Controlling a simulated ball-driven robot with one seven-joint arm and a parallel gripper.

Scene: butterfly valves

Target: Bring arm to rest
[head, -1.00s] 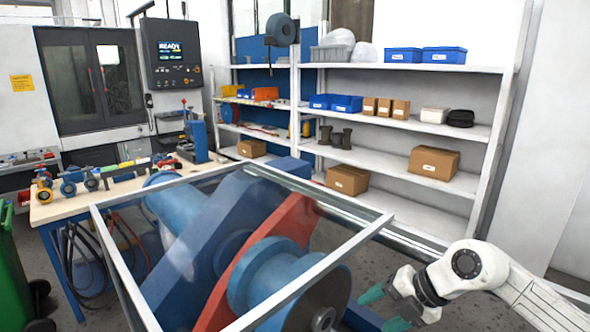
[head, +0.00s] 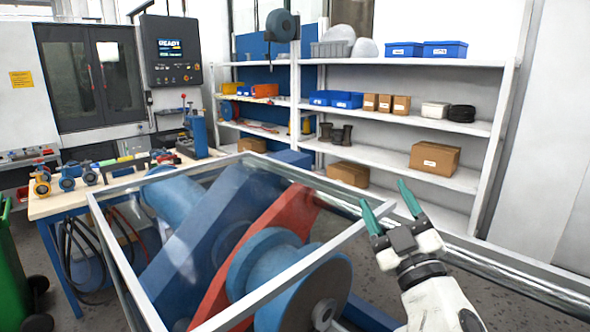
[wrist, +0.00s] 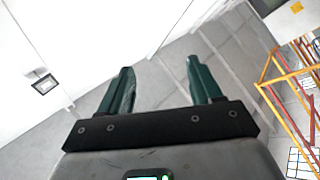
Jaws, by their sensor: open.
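My gripper (head: 390,207) is at the lower right in the head view, fingers pointing up. Its two green fingers are apart with nothing between them. It is beside the right edge of the metal-framed clear guard and in front of the shelves. In the wrist view, the green fingers (wrist: 163,88) are spread over bare grey floor and a white wall. Butterfly valves (head: 68,177) in blue and yellow stand on the wooden workbench (head: 115,192) at the left, away from my gripper.
The guard (head: 345,238) covers large blue and red machinery (head: 270,270). White shelves (head: 400,122) with boxes stand behind. A green bin (head: 18,270) is at the left edge. An orange and yellow frame (wrist: 285,85) is at the right in the wrist view.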

